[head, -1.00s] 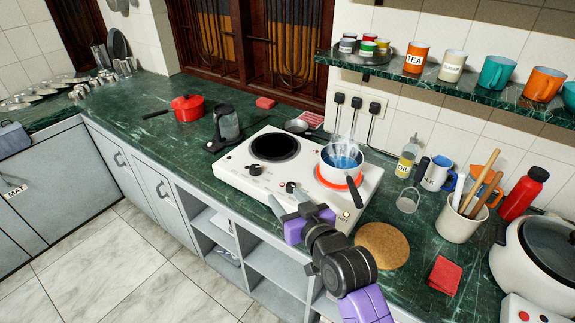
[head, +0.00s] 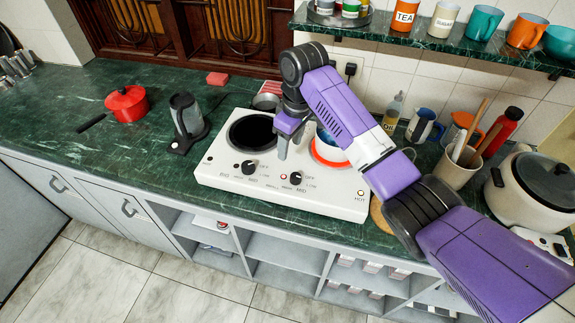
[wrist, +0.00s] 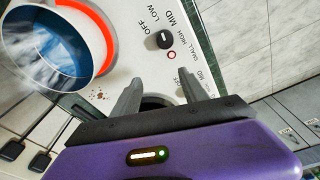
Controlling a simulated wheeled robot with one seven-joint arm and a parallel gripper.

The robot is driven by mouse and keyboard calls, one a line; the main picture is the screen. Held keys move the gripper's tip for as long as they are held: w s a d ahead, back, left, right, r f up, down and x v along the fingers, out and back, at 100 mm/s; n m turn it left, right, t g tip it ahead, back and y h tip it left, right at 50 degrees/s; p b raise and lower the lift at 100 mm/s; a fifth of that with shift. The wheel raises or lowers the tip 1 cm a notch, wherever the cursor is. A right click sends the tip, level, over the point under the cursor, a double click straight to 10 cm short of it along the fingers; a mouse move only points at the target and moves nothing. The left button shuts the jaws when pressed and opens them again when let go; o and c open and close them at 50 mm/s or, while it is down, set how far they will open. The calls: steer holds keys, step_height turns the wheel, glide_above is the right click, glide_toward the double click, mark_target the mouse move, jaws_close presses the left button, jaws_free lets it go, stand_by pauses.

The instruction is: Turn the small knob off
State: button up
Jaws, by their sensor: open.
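The small knob is black with a white mark. It sits on the right of the stove's front panel (head: 295,178). In the wrist view the small knob (wrist: 165,40) has printing around it that reads small, high, mid, low and off, and a red ring light beside it. My gripper (head: 284,150) points down above the stove, behind the small knob in the head view and apart from it. In the wrist view my gripper (wrist: 158,80) is open, with nothing between its fingers. The white stove (head: 335,200) has a glowing red right burner (head: 330,160).
A pot of blue water (wrist: 50,45) stands on the glowing burner, partly hidden by my arm in the head view. A second knob (head: 249,167) sits to the left, below the dark left burner (head: 252,132). The counter's front edge (head: 240,222) is clear.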

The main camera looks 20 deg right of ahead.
mark_target(296, 175)
steer(key=s, duration=0.1)
steer(key=s+g, duration=0.1)
steer(key=s, duration=0.1)
steer(key=shift+s+d+f+g, duration=0.1)
steer(key=shift+d+f+g, duration=0.1)
steer(key=shift+d+g, duration=0.15)
steer(key=shift+s+f, duration=0.1)
steer(key=shift+f, duration=0.15)
steer(key=shift+n, duration=0.3)
step_height(296, 175, down, 7)
steer(key=shift+a+f+p, duration=0.15)
steer(key=shift+p, duration=0.5)
jaws_close()
